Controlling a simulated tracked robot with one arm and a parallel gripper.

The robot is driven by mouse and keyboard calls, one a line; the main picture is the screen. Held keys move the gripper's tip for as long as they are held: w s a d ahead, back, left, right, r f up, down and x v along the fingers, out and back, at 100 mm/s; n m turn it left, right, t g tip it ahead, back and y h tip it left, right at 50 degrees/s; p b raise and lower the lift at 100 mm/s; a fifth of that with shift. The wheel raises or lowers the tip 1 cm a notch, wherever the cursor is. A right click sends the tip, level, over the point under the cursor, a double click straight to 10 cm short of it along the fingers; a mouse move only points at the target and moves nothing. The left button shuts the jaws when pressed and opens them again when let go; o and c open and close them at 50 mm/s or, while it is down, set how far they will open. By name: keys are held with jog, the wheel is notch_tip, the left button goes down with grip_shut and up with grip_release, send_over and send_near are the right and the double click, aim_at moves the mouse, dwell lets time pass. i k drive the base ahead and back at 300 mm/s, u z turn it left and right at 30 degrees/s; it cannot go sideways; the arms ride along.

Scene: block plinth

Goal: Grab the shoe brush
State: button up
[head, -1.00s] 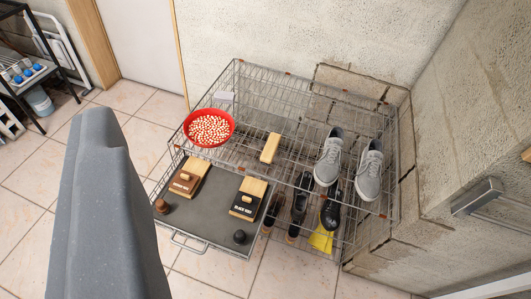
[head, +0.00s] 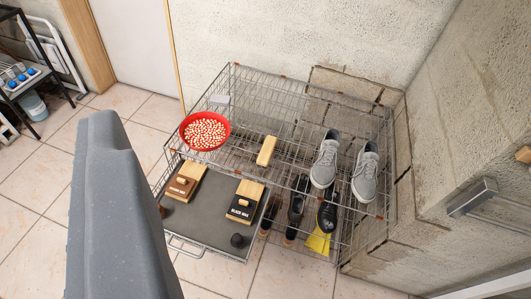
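A light wooden block (head: 266,151), which looks like the shoe brush, lies on the top wire shelf of the rack (head: 300,98). It is between the red bowl and the grey shoes. Its bristles cannot be made out. A grey part of my own arm fills the lower left of the view. It is apart from the block in the picture. My gripper's fingertips do not show, so I cannot see whether they hold anything.
A red bowl (head: 205,131) of small pale pieces and grey sneakers (head: 365,173) share the top shelf. Below, a pulled-out dark tray (head: 207,212) holds brown and black wax boxes with wooden pieces. Dark shoes (head: 297,208) and a yellow cloth (head: 319,241) sit lower. A wall is at right.

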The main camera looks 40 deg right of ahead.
aim_at(263, 158)
jog(key=u, duration=2.55)
jog(key=k, duration=1.1)
jog(key=z, duration=2.4)
jog(key=i, duration=1)
jog(key=u, duration=0.05)
